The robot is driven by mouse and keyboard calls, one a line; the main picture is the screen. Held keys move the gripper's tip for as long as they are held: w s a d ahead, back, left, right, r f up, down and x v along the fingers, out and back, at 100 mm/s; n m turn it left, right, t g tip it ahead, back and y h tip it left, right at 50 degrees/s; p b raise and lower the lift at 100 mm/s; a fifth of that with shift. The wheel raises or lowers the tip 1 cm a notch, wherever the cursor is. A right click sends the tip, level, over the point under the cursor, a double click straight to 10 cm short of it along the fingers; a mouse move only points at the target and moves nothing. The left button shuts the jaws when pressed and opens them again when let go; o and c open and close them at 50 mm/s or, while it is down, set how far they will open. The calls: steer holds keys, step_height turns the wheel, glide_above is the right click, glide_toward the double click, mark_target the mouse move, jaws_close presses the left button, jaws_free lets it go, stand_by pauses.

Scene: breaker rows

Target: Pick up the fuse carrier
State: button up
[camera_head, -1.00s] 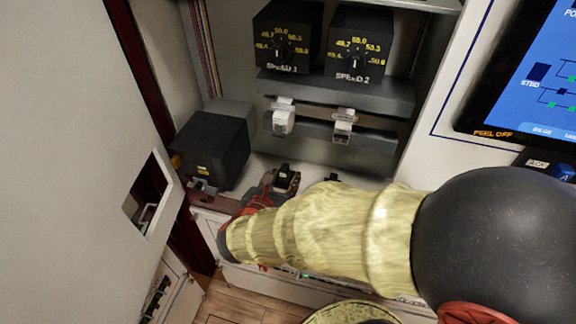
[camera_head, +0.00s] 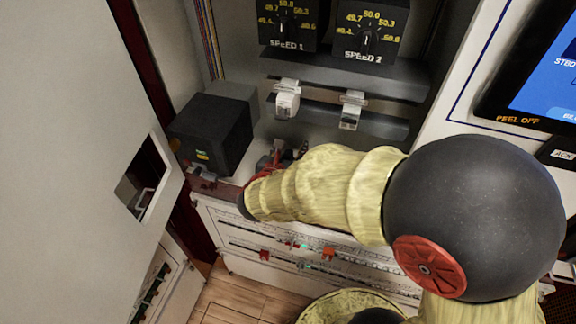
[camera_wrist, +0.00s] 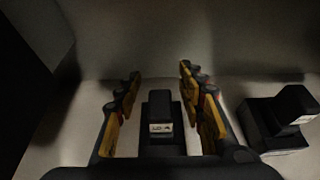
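A black fuse carrier (camera_wrist: 160,112) with a small pale label stands on the light cabinet floor in the wrist view. My gripper (camera_wrist: 159,75) is open, with one yellow-and-dark finger on each side of this carrier. A gap shows between the carrier and each finger. A second black block of similar shape (camera_wrist: 282,120) with a pale label stands to the right, outside the right finger. In the head view my gripper (camera_head: 283,160) is low in the cabinet, mostly hidden by my arm. I cannot make out the carrier there.
A black box (camera_head: 212,138) stands left of my gripper. Two white breakers (camera_head: 287,100) (camera_head: 350,112) sit on a rail above, under the SPEED dials. The open cabinet door (camera_head: 75,150) is at left, a screen panel (camera_head: 530,70) at right.

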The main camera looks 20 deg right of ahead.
steer(key=shift+w+d, duration=0.1)
steer(key=shift+w, duration=0.05)
steer(key=shift+c, duration=0.9)
steer(key=c, duration=0.7)
jaws_close()
